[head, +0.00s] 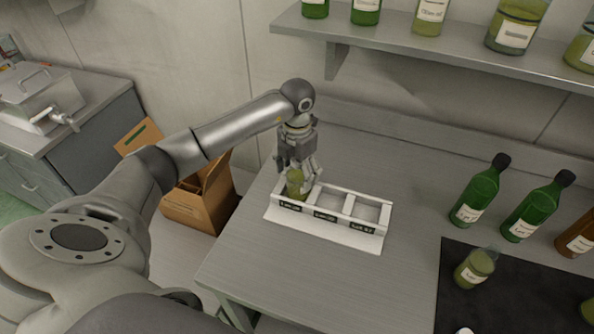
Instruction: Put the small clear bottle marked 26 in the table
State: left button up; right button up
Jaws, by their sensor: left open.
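A small clear bottle (298,184) with yellow-green oil stands in the left compartment of a white three-part rack (341,233) on the grey table (262,262). Any number on this bottle cannot be read. My left gripper (297,168) is open right above the bottle, with its fingers around or beside the bottle's top and hiding it. I cannot tell if the fingers touch it. The rack's other two compartments are empty, and small dark labels run along its front. Another small clear bottle (474,268) with a white label stands on a black mat (500,300). My right gripper is not in view.
Two green bottles (480,190) (538,208) and a brown bottle (577,234) stand at the right. A wall shelf (420,45) with several bottles hangs above the table's back. A cardboard box (203,200) is on the floor at left. The table between rack and mat is clear.

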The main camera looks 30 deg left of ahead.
pick_arm(q)
notch_tip(320, 180, up, 11)
jog(key=b, duration=0.3)
jog(key=shift+r, duration=0.65)
